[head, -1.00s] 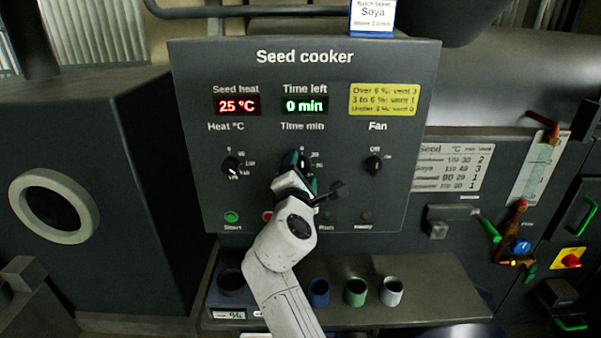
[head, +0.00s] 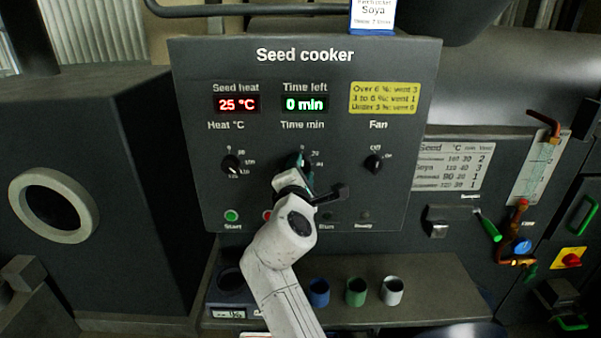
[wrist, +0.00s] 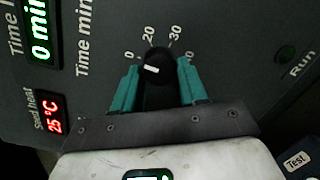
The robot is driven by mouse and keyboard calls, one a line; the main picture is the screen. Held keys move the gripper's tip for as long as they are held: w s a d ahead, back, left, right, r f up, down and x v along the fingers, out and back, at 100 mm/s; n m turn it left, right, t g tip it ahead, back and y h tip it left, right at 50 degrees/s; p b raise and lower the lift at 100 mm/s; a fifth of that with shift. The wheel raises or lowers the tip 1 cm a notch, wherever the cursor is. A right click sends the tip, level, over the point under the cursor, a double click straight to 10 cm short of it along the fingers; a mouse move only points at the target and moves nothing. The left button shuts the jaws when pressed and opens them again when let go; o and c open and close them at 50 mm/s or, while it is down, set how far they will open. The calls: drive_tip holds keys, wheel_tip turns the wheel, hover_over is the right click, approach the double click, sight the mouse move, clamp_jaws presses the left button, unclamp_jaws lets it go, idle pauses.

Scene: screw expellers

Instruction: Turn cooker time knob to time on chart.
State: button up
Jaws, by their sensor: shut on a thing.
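The time knob (wrist: 157,68) is black with a white mark, under "Time min" on the Seed cooker panel (head: 205,70). My gripper (wrist: 159,74) is shut on it, one teal finger on each side in the wrist view. In the head view my gripper (head: 304,164) hides most of the knob. Numbers 0, 20 and 30 show around it; the last is partly covered by a finger. The mark's exact setting is hard to tell. The time display (head: 304,104) reads 0 min. The chart (head: 453,166) is at right; its Soya row seems to read 40 min.
The heat knob (head: 231,164) is left of my gripper and the fan knob (head: 374,163) right. The green start button (head: 231,215) sits below. A Soya card (head: 373,15) stands on top. Several cups, including a green one (head: 356,291), stand on the shelf below.

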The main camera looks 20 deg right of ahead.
drive_tip(key=m+y+b, duration=0.1)
drive_tip(key=m+b, duration=0.1)
drive_tip(key=m, duration=0.3)
drive_tip(key=m+y+b, duration=0.1)
drive_tip(key=m+b, duration=0.2)
drive_tip(key=m, duration=0.3)
drive_tip(key=m+b, duration=0.3)
drive_tip(key=m, duration=0.3)
drive_tip(key=shift+s+d+f+g+y, duration=0.1)
drive_tip(key=shift+d+g+y, duration=0.2)
drive_tip(key=shift+y, duration=0.1)
drive_tip(key=m+b, duration=0.2)
drive_tip(key=m, duration=0.1)
drive_tip(key=shift+m, duration=0.3)
drive_tip(key=m+y+b, duration=0.1)
drive_tip(key=m+b, duration=0.1)
drive_tip(key=m, duration=0.1)
drive_tip(key=shift+m+t, duration=0.4)
drive_tip(key=shift+m+b, duration=0.85)
drive_tip(key=shift+m, duration=0.25)
drive_tip(key=o, duration=1.1)
drive_tip(key=shift+c, duration=0.2)
